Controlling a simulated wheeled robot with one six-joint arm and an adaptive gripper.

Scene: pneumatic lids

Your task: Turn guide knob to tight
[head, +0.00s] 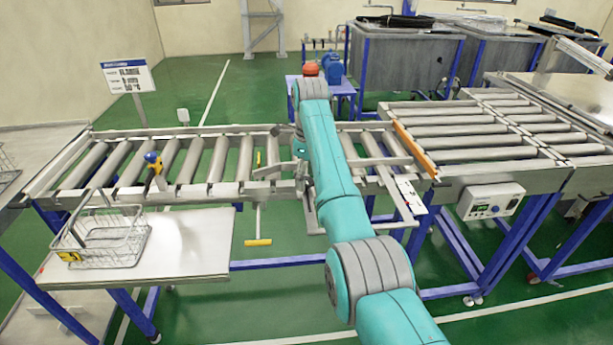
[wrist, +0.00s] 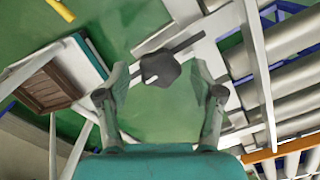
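The guide knob (wrist: 161,69) shows in the wrist view as a dark, many-sided knob on a dark bar that runs up to the right. My gripper (wrist: 160,72) is open, with one finger on each side of the knob. Gaps show between the knob and both fingers, so it is not gripped. How far the knob lies beyond the fingertips in depth is hard to tell. In the head view my teal arm reaches over the roller conveyor (head: 215,160) and hides the knob and most of the gripper.
A wire basket (head: 128,245) stands on the side table (head: 190,262) at the left. A yellow-ended T-handle (head: 258,242) hangs at the conveyor's front. An orange bar (head: 415,150) and a control box (head: 490,200) are to the right. A blue-yellow device (head: 153,163) sits on the left conveyor.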

